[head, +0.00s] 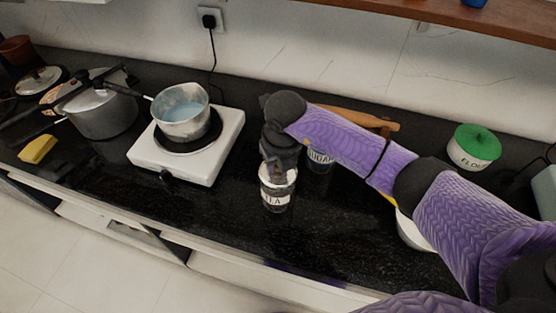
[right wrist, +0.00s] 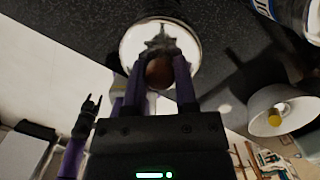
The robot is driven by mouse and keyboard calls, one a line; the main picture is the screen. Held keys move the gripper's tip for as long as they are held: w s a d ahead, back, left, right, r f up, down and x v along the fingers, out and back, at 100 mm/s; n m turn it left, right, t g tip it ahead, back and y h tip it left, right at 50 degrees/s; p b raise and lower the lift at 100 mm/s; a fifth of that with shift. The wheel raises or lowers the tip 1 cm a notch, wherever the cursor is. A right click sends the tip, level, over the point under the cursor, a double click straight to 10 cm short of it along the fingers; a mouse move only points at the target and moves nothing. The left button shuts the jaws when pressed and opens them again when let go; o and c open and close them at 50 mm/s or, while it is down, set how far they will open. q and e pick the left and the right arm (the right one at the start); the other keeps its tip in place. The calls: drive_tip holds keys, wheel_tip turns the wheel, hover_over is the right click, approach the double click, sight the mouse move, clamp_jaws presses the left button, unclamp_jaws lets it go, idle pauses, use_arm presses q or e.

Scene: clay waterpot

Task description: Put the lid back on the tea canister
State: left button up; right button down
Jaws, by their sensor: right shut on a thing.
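The tea canister (head: 277,199), marked TEA, stands upright on the black counter near its front edge. My right gripper (head: 279,162) is right above the canister, pointing down. In the right wrist view my right gripper (right wrist: 160,68) is shut on the brown round knob of the lid (right wrist: 131,44), a pale disc. In the head view the gripper hides most of the lid, and I cannot tell whether it touches the canister's rim. My left gripper (right wrist: 90,112) shows small and dark in the right wrist view; its opening is unclear.
The sugar canister (head: 320,160) stands close behind and right of the tea canister. A white hob (head: 222,146) with a saucepan (head: 180,122) is to the left. A white bowl (head: 411,232) is to the right, partly behind my arm. A green-lidded flour pot (head: 470,155) stands far right.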

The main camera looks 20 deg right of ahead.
idle(0.4)
unclamp_jaws()
drive_tip(key=shift+r+p, duration=1.35)
drive_tip(key=shift+r, duration=0.15)
wheel_tip(320, 180, up, 4)
drive_tip(key=p, duration=0.3)
drive_tip(key=shift+c, duration=0.3)
clamp_jaws()
drive_tip(key=shift+f, duration=0.25)
idle(0.4)
